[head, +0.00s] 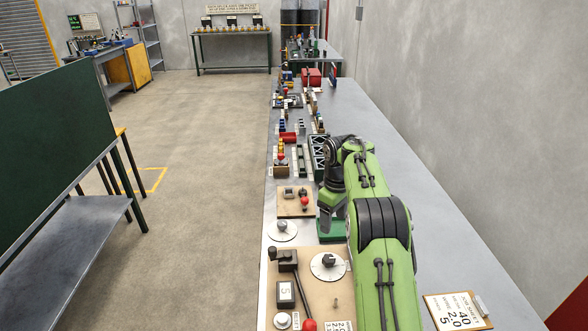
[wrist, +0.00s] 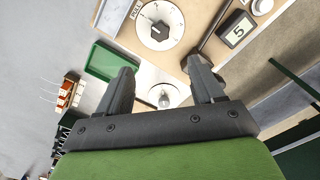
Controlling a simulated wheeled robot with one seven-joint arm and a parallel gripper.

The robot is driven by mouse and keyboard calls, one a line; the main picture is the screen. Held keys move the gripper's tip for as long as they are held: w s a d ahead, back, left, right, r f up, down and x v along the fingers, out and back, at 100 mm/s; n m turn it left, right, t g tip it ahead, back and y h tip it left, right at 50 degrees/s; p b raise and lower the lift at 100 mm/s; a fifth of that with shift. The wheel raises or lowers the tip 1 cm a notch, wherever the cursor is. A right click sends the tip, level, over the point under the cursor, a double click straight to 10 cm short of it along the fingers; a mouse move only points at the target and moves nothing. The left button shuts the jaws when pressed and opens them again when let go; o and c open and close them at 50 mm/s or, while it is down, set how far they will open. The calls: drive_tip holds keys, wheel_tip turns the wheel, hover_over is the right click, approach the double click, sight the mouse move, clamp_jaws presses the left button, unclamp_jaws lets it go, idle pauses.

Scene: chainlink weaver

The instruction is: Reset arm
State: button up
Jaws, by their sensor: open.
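My green arm reaches forward over the right part of a long grey workbench (head: 370,125) in the head view. My gripper (head: 326,222) hangs above the bench near a green tray (head: 331,236). In the wrist view my gripper (wrist: 163,88) has its two dark fingers apart with nothing held between them. A pale disc with a small knob (wrist: 163,96) shows below, between the fingers. The same kind of disc (head: 282,230) lies left of my gripper in the head view. The arm hides part of the bench.
A board with a dial (head: 328,265), a lever with a red knob (head: 309,325) and a "5" counter (head: 286,294) is at the front. A clipboard (head: 457,311) lies front right. Several small fixtures line the bench's left side. The floor (head: 205,170) left of the bench is largely clear.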

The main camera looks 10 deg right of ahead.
drive_tip(key=s+a+r+m+t, duration=0.2)
drive_tip(key=s+a+r, duration=0.2)
drive_tip(key=s+r, duration=0.4)
drive_tip(key=s+a+r+m+t, duration=0.1)
drive_tip(key=s+a+r+m, duration=0.1)
drive_tip(key=s+a+r, duration=0.45)
drive_tip(key=s+f+m+t, duration=0.2)
drive_tip(key=s+f, duration=0.1)
drive_tip(key=s, duration=1.8)
drive_tip(key=shift+a+f+m+t, duration=0.2)
drive_tip(key=shift+m+t, duration=0.1)
drive_tip(key=shift+m, duration=0.1)
drive_tip(key=shift+s, duration=0.1)
